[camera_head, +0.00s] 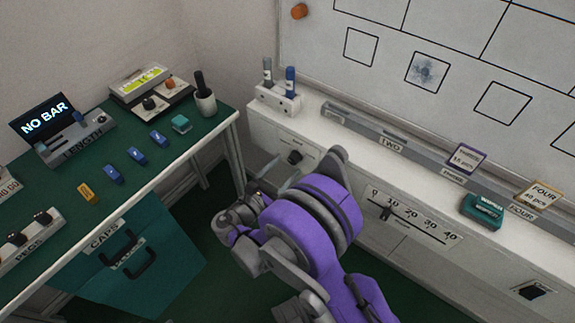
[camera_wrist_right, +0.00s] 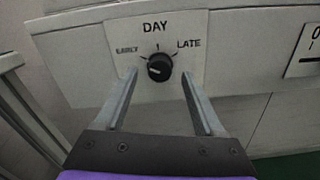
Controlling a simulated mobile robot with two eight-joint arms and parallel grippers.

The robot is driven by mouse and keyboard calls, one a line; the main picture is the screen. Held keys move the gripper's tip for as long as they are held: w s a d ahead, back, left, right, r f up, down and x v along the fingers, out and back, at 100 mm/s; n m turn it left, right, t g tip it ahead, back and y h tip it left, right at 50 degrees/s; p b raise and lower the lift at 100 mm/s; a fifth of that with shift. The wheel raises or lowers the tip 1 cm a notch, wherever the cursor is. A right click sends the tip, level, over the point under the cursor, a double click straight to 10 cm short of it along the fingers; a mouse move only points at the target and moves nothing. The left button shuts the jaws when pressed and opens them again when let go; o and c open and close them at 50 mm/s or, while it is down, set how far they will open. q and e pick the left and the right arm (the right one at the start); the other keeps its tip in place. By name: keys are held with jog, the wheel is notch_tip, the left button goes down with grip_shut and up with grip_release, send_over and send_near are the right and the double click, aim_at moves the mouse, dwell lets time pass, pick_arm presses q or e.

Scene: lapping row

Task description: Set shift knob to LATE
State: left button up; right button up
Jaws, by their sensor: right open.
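The shift knob (camera_wrist_right: 159,68) is a round black knob on a white plate in the right wrist view. EARLY is printed at its left, DAY above and LATE (camera_wrist_right: 189,43) at its right. A short pale mark shows on the left part of its face, but I cannot tell exactly which way it points. In the head view the knob (camera_head: 294,157) sits on the cabinet front. My right gripper (camera_wrist_right: 160,78) is open, its fingers on either side of the knob in the picture. I see no clear contact. My right gripper (camera_head: 279,178) is partly hidden by its arm in the head view. My left gripper is out of view.
A slider with a number scale (camera_head: 412,217) is on the cabinet front, right of my arm. A marker holder (camera_head: 279,98) stands on the ledge above the knob. A green-topped desk (camera_head: 65,205) stands at the left, with floor between it and the cabinet.

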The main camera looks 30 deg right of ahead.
jog(key=shift+x, duration=0.85)
grip_shut()
